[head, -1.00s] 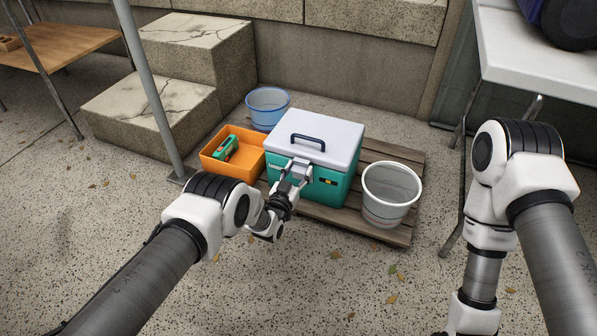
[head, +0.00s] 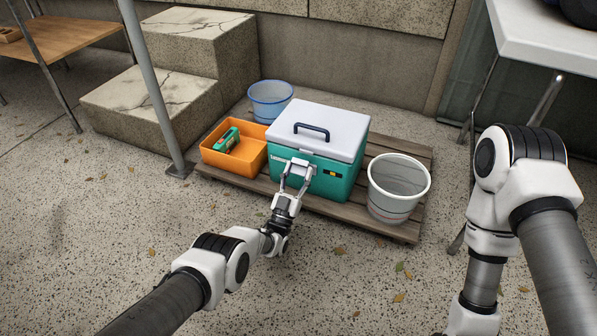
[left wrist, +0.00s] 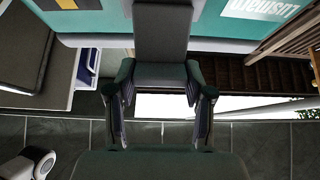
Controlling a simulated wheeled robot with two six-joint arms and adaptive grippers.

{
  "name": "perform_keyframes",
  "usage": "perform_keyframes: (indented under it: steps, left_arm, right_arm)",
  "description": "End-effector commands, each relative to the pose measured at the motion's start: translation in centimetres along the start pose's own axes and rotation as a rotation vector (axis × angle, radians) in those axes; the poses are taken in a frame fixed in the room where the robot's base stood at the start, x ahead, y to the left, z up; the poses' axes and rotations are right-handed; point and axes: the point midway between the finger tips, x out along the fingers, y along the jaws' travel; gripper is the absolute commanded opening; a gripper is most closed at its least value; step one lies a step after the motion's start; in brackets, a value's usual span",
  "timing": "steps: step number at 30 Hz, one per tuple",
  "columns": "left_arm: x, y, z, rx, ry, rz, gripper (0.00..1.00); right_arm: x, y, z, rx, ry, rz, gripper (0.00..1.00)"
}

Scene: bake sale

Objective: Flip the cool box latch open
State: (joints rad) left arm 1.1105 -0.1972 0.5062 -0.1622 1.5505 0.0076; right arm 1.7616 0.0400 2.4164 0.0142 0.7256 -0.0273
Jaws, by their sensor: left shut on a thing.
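The cool box (head: 338,182) has a teal body, a pale grey lid (head: 330,122) and a dark handle on top. Its lid is down. The grey latch (head: 299,162) is on the box's front, left of a small yellow and black label. My left gripper (head: 297,170) is at the front, shut on the latch with a finger at each side. The left wrist view shows the fingers close up, with a grey latch piece (left wrist: 162,30) against the teal front. The fingers partly hide the latch. My right gripper is out of view.
The box stands on a wooden pallet (head: 395,230). An orange crate (head: 258,158) with a green item is on its left, a blue-rimmed bucket (head: 270,105) behind and a white bucket (head: 398,190) on its right. A metal pole (head: 150,85) stands at left.

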Motion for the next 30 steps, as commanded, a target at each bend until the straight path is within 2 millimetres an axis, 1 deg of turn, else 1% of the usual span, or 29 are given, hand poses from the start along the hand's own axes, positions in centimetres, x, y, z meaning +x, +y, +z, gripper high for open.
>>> perform_keyframes:
  steps: [17, 18, 20, 30]
  left_arm:
    - [-0.03, -0.03, 0.05, 0.0, 0.023, 0.0, 0.0]
    - [-0.03, -0.03, 0.05, 0.0, 0.023, 0.0, 0.55]
    - [-0.04, -0.03, 0.05, 0.0, 0.023, 0.0, 0.77]
    - [-0.23, -0.01, 0.1, 0.0, 0.022, 0.0, 0.77]
  right_arm:
    - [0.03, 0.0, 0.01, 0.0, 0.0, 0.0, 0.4]
    - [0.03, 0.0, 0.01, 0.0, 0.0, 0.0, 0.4]
    - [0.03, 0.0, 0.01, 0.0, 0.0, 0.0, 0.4]
    - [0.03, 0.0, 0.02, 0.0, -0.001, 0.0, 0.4]
